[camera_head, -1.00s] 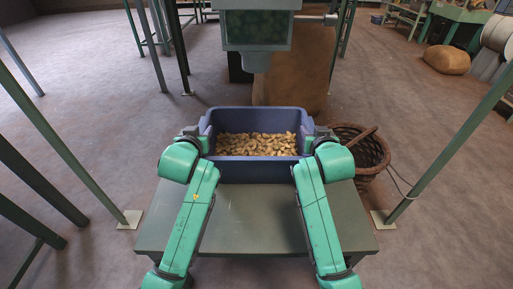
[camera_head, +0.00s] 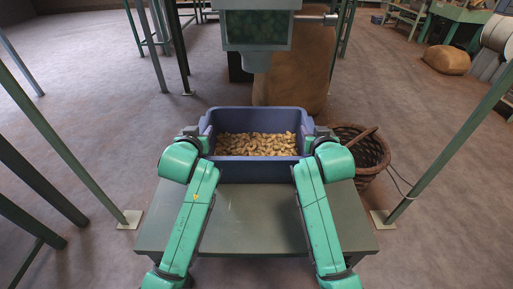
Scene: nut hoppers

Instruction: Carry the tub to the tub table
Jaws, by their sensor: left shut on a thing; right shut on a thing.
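The blue tub (camera_head: 256,171) holds a layer of tan nuts (camera_head: 256,144). It is upright at the far end of a grey-green table (camera_head: 255,218), below the hopper spout. I cannot tell whether its base rests on the table or hangs just above it. My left gripper (camera_head: 196,132) is shut on the tub's left side. My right gripper (camera_head: 317,132) is shut on its right side. The fingertips are partly hidden by my wrists.
A hopper (camera_head: 256,32) with a spout stands just beyond the tub, with a brown sack (camera_head: 309,75) behind it. A wicker basket (camera_head: 370,158) sits on the floor close to the right. Green posts (camera_head: 447,155) flank the table on both sides. Open floor (camera_head: 100,110) lies to the left.

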